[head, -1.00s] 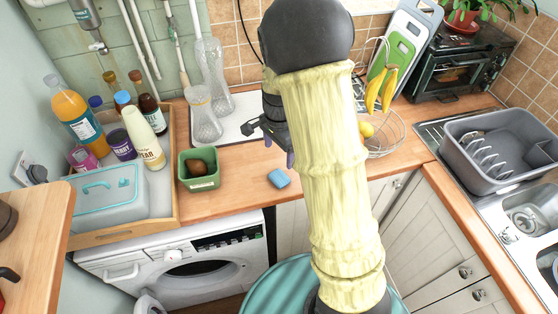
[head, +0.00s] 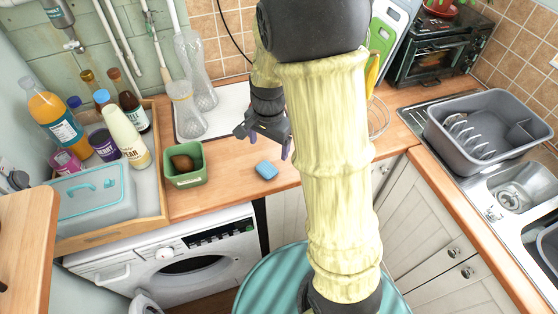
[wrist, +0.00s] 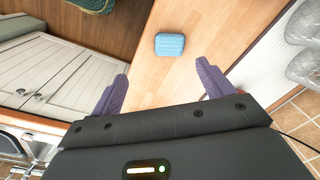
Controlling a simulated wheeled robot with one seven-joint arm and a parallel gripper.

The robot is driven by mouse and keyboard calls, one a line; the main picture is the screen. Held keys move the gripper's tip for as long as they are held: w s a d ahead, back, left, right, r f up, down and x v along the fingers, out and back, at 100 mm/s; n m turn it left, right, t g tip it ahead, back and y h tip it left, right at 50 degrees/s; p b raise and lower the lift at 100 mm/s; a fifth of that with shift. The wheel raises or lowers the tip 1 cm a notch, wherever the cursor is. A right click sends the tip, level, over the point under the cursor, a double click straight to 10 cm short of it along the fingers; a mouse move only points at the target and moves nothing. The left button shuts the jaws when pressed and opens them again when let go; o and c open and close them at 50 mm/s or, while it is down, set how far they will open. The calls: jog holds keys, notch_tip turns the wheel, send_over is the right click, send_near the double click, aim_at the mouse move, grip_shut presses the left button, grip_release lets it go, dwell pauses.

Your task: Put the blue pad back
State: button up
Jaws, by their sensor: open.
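The blue pad (head: 266,170) lies flat on the wooden counter, near its front edge, to the right of a green square container (head: 184,165) that holds a brown item. In the wrist view the blue pad (wrist: 170,45) lies ahead of my gripper, between the lines of its two purple fingers. My gripper (wrist: 160,90) is open and empty. In the head view my gripper (head: 262,142) hangs just behind the pad, apart from it, and my arm hides part of the counter to the right.
A wooden tray (head: 165,200) with several bottles and a lidded box stands at the left. Clear glass vessels (head: 188,115) stand on a white board behind. A grey dish rack (head: 487,130) sits by the sink at the right. The counter around the pad is clear.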

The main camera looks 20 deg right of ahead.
jog(key=s+r+n+t, duration=0.2)
jog(key=s+r+n, duration=0.1)
jog(key=s+n, duration=0.7)
jog(key=shift+s, duration=0.55)
jog(key=shift+r, duration=0.1)
